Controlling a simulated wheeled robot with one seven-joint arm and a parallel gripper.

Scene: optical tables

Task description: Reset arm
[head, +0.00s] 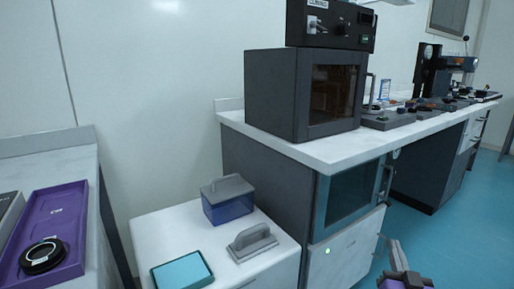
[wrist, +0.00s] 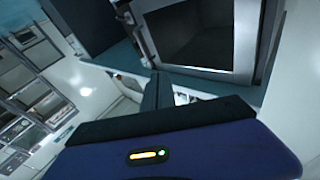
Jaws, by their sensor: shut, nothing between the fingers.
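My gripper (wrist: 158,92) shows in the wrist view as dark fingers beyond a purple-blue body with a small lit orange and green indicator. The fingers are together with nothing between them. In the head view, part of my purple and grey arm end (head: 404,276) shows at the bottom right edge, in front of the bench with the dark cabinet. It is apart from the objects on the tables.
A white low table holds a blue box with a grey lid (head: 228,200), a grey handled block (head: 251,242) and a teal-topped box (head: 182,272). A purple tray (head: 62,215) lies at left. A dark oven-like box (head: 285,95) stands on the bench. Teal floor (head: 440,245) is open at right.

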